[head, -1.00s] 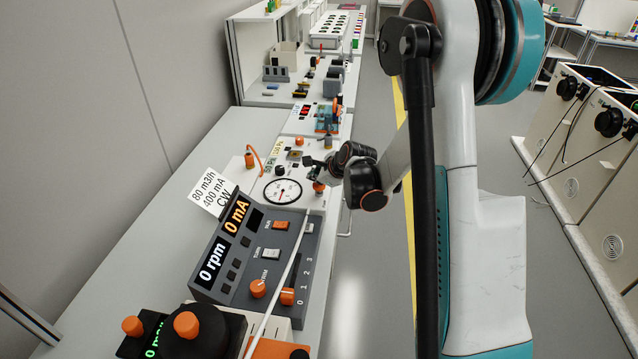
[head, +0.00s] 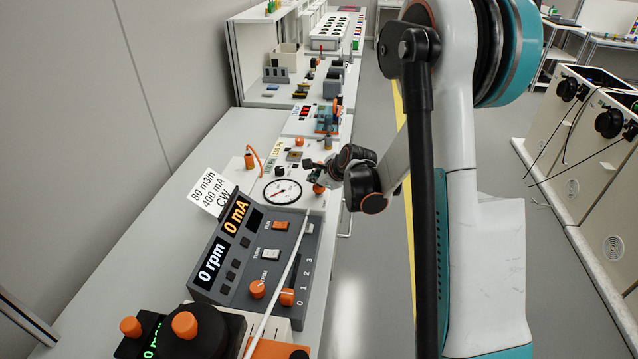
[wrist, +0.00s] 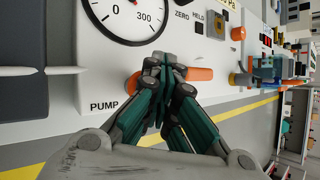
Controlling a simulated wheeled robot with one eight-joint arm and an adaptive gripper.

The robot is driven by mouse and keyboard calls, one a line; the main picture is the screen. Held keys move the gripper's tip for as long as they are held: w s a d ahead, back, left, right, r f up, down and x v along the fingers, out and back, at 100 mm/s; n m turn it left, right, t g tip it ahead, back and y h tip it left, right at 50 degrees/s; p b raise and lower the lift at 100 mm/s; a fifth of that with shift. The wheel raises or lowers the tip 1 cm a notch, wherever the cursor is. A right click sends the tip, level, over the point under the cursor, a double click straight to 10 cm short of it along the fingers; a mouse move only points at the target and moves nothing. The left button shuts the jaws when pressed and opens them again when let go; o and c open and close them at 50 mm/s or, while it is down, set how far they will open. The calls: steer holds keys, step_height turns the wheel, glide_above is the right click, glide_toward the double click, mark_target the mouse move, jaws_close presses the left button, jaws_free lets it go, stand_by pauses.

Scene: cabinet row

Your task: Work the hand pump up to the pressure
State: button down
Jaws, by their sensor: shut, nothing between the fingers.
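The hand pump shows as an orange handle (wrist: 198,74) on the white panel, above and right of the "PUMP" lettering in the wrist view. Its orange end also shows below my gripper in the head view (head: 318,189). My gripper (wrist: 166,60) is shut and empty, its fingertips in front of the handle and hiding its middle; I cannot tell whether they touch it. In the head view my gripper (head: 312,164) is just right of the round pressure gauge (head: 283,191).
A grey control box (head: 255,262) reading 0 rpm and 0 mA stands nearer, with a card (head: 211,191) behind it. ZERO and HOLD buttons (wrist: 197,27) are beside the gauge. More instruments line the bench beyond. The floor aisle on the right is open.

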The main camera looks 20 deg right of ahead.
mark_target(317, 188)
steer(key=shift+r, duration=0.1)
steer(key=shift+r+p, duration=1)
steer(key=shift+r, duration=0.4)
steer(key=shift+r+p, duration=1.55)
steer(key=shift+r, duration=0.9)
